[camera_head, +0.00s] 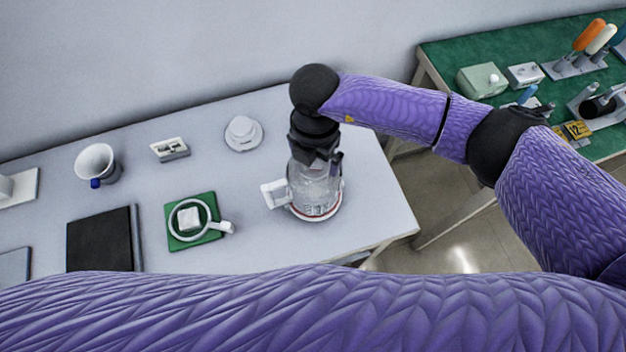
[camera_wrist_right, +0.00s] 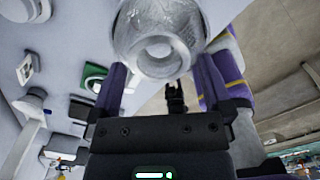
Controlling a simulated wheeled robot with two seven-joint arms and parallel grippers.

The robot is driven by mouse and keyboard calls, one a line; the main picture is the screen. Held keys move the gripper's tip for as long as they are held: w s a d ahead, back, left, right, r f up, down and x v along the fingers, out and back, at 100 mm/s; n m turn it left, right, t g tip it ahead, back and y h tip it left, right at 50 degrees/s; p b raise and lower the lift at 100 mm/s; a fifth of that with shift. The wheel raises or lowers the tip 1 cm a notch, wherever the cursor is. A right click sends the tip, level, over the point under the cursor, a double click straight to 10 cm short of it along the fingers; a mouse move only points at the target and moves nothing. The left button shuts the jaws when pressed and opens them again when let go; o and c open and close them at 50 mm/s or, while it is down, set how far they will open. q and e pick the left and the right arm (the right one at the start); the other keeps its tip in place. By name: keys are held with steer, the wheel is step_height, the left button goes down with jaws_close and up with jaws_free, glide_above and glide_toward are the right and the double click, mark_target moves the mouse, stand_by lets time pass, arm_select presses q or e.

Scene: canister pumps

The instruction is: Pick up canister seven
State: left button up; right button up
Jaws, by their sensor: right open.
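A clear canister (camera_head: 318,190) with a white block on its left side and a red ring at its base stands upright near the right end of the white table (camera_head: 376,205). I cannot read a number on it. My right gripper (camera_head: 316,157) is at the canister's top, pointing down and covering part of it. In the right wrist view, the clear canister (camera_wrist_right: 160,35) shows beyond and between the spread fingers of my right gripper (camera_wrist_right: 162,76). I cannot tell whether the fingers touch it. My left gripper is out of sight.
Left of the canister are a green mat (camera_head: 178,240) with a white ring-shaped piece, a round white dish (camera_head: 243,133), a small white block (camera_head: 170,149), a mug (camera_head: 97,163) and a black panel (camera_head: 100,240). A green-topped table (camera_head: 455,58) with tools stands at right.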

step_height(320, 180, down, 2)
steer(key=shift+f, duration=0.1)
jaws_close()
stand_by(0.4)
